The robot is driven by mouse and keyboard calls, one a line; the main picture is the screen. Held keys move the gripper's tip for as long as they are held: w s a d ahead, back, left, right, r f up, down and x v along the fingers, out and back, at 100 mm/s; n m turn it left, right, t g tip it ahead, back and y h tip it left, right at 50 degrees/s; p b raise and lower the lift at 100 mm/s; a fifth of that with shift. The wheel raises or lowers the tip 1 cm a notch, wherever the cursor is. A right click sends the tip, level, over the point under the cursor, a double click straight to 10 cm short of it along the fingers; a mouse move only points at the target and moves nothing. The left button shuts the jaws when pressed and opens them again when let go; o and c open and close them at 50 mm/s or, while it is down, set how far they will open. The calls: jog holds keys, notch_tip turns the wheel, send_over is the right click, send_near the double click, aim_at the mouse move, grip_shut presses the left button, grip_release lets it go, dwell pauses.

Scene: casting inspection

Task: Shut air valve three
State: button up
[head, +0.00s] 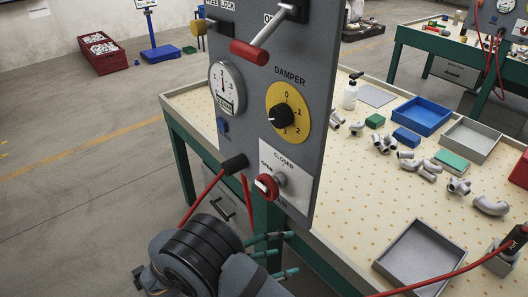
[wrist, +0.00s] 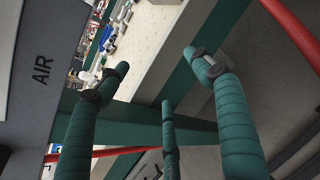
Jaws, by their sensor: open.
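A red valve knob (head: 266,187) with a white mark sits on a white plate (head: 291,177) marked OPEN and CLOSED, low on the grey panel (head: 247,130). I cannot read a number, and the knob's exact setting is unclear. My gripper (head: 277,256) is below the knob and apart from it, its green fingers spread open and empty. In the wrist view my gripper (wrist: 158,75) shows three separated fingers beside the panel's AIR label (wrist: 42,70). The knob is not recognisable in the wrist view.
The panel also carries a red-gripped lever (head: 262,48), a gauge (head: 226,88) and a yellow damper dial (head: 287,112). A red hose (head: 205,194) hangs from a black fitting near the knob. The table (head: 350,200) behind holds trays and metal fittings.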

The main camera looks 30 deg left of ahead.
aim_at(264, 188)
jog(key=s+a+r+n+t+y+p, duration=0.1)
jog(key=s+a+r+t+p, duration=0.3)
jog(key=r+p, duration=0.5)
jog(key=s+a+r+n+t+p, duration=0.1)
jog(key=s+a+r+p, duration=0.45)
jog(key=r, duration=0.55)
jog(key=p+x, duration=0.1)
jog(key=x, duration=0.2)
jog(key=p+x, duration=0.2)
jog(key=x, duration=0.1)
jog(key=d+p+x, duration=0.1)
jog(key=p+x, duration=0.1)
jog(key=x, duration=0.1)
jog(key=shift+s+r, duration=0.1)
jog(key=shift+r, duration=0.1)
jog(key=shift+w+d+f+p, duration=0.15)
jog(key=shift+w+p, duration=0.15)
jog(key=shift+w, duration=0.25)
jog(key=c, duration=0.3)
jog(key=c, duration=0.8)
